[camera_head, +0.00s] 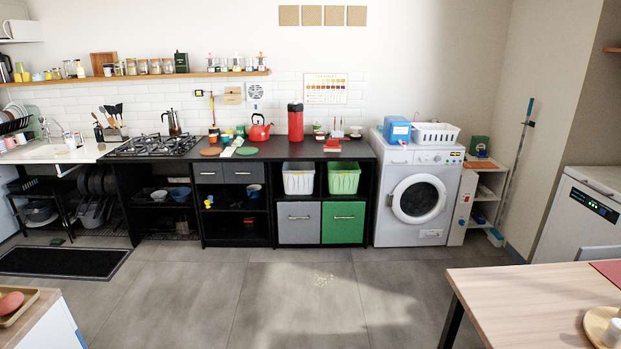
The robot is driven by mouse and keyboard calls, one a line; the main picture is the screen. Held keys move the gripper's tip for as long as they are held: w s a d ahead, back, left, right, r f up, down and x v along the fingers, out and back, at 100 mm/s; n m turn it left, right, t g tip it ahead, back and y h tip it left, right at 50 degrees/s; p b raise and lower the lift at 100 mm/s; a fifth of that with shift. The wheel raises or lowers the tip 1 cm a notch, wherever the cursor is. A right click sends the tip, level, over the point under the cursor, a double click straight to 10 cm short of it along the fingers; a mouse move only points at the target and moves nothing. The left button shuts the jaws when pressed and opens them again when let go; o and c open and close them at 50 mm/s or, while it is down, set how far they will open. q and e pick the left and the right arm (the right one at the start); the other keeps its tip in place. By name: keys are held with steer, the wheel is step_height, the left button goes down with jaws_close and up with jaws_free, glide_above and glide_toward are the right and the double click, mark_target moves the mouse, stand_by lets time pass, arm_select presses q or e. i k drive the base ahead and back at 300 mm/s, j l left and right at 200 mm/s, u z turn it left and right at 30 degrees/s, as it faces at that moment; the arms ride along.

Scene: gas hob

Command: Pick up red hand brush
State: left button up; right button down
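I cannot pick out a red hand brush with certainty. A small red item (332,144) lies on the dark counter (285,148), left of the washing machine, too small to identify. A rounded red-pink object (11,302) sits on a wooden tray at the lower left, cut by the picture edge, and its kind is unclear. Neither of my grippers shows in the head view.
A gas hob (155,145), red kettle (259,128) and red canister (295,121) stand along the back. A washing machine (417,200) is to the right. A wooden table (530,300) fills the lower right. The middle floor (290,290) is clear, with scattered crumbs.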

mark_target(332, 145)
steer(key=i, duration=2.65)
steer(key=i+j+z, duration=0.1)
steer(key=i, duration=1.2)
